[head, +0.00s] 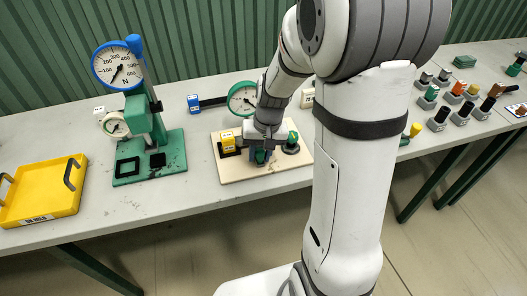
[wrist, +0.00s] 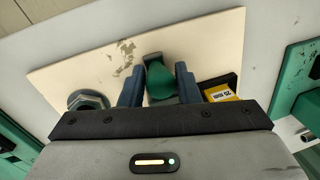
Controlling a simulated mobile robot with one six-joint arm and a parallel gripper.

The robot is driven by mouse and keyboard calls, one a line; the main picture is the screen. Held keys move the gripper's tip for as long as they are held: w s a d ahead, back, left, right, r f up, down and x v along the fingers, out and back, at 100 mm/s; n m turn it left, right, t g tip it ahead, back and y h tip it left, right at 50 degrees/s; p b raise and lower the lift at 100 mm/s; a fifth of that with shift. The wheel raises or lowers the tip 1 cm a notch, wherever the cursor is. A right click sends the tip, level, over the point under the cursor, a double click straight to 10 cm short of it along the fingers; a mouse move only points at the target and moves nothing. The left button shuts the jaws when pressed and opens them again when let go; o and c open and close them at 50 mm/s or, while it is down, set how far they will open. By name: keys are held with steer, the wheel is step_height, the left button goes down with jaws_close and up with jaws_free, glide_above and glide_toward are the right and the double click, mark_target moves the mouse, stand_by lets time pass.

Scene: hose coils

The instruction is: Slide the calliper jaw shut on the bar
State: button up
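My gripper (head: 262,157) is low over the cream board (wrist: 85,65). In the wrist view its two blue-grey fingers (wrist: 160,80) stand on either side of a green piece (wrist: 161,84), with no clear gap showing. A small grey part (wrist: 153,56) shows just beyond the green piece. I cannot tell for sure which parts are the calliper jaw and the bar, as my gripper hides much there. The board also carries a yellow block (head: 227,141) on a black base and a green-topped round part (head: 292,143), one on each side of my gripper.
A dial gauge (head: 242,99) and a black bar with a blue end (head: 194,103) are behind the board. A green gauge stand (head: 150,166) is at left, beside a yellow tray (head: 42,192). Several coloured knobs (head: 440,118) stand at right. Bare table separates the tray and stand.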

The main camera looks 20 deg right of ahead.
jaws_close()
steer(key=shift+w, duration=1.6)
steer(key=shift+o, duration=2)
jaws_free()
steer(key=shift+s, duration=0.1)
steer(key=shift+r, duration=0.15)
steer(key=r, duration=0.2)
steer(key=d+r, duration=0.1)
steer(key=r, duration=0.4)
steer(key=shift+s+d+r, duration=0.1)
steer(key=shift+d+r, duration=0.05)
steer(key=shift+r, duration=0.1)
